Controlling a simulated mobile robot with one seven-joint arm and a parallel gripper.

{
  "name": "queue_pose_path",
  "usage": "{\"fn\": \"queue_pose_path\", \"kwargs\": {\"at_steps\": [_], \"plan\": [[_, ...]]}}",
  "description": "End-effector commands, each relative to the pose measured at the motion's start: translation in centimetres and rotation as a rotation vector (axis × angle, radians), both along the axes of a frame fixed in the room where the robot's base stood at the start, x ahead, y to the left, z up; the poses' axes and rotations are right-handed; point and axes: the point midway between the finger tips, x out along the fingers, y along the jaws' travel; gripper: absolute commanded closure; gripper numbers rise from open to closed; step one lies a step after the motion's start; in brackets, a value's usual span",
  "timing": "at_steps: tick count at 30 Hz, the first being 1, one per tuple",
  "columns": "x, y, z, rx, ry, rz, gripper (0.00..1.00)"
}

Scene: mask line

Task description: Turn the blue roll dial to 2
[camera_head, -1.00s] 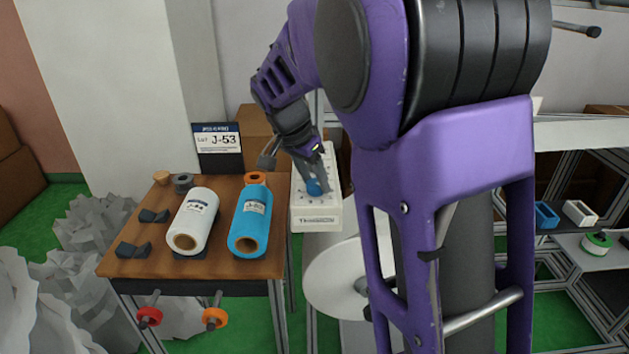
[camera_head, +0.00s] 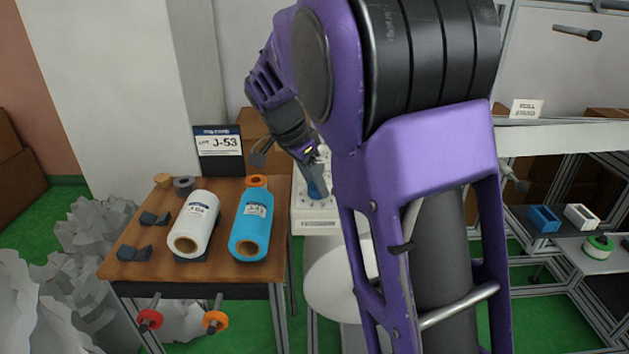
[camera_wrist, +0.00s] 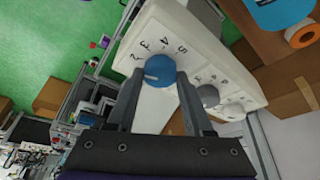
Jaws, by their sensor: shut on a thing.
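The blue roll dial (camera_wrist: 160,70) sits on a white control panel (camera_wrist: 153,32) with printed numerals around it. My gripper (camera_wrist: 160,84) is shut on the dial, one finger on each side. The dial's white mark points left in the wrist view, to the side of the numerals 2 and 3; I cannot tell exactly which number it meets. In the head view the dial (camera_head: 317,189) shows below my gripper (camera_head: 316,178), and my arm covers the panel's right part.
A grey knob (camera_wrist: 207,95) is beside the dial on the panel. Left of the panel, a wooden table (camera_head: 147,262) holds a white roll (camera_head: 196,222) and a blue roll (camera_head: 251,224). A shelf (camera_head: 600,262) stands at the right.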

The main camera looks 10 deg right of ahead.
Motion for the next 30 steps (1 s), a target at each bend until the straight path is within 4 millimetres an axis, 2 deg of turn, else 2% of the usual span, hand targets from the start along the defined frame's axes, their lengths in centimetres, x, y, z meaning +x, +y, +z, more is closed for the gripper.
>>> {"fn": "queue_pose_path", "kwargs": {"at_steps": [1,5,6,17,23,30], "plan": [[0.0,0.0,0.0,0.000,-0.001,0.000,0.45],[0.0,0.0,0.0,0.000,-0.001,0.000,0.22],[0.0,0.0,0.0,0.000,-0.001,0.001,0.18],[0.0,0.2,0.6,0.001,-0.001,0.002,0.18],[-0.4,1.4,3.8,0.002,-0.005,0.003,0.18],[-1.3,3.6,9.4,0.002,-0.005,0.003,0.18]]}}
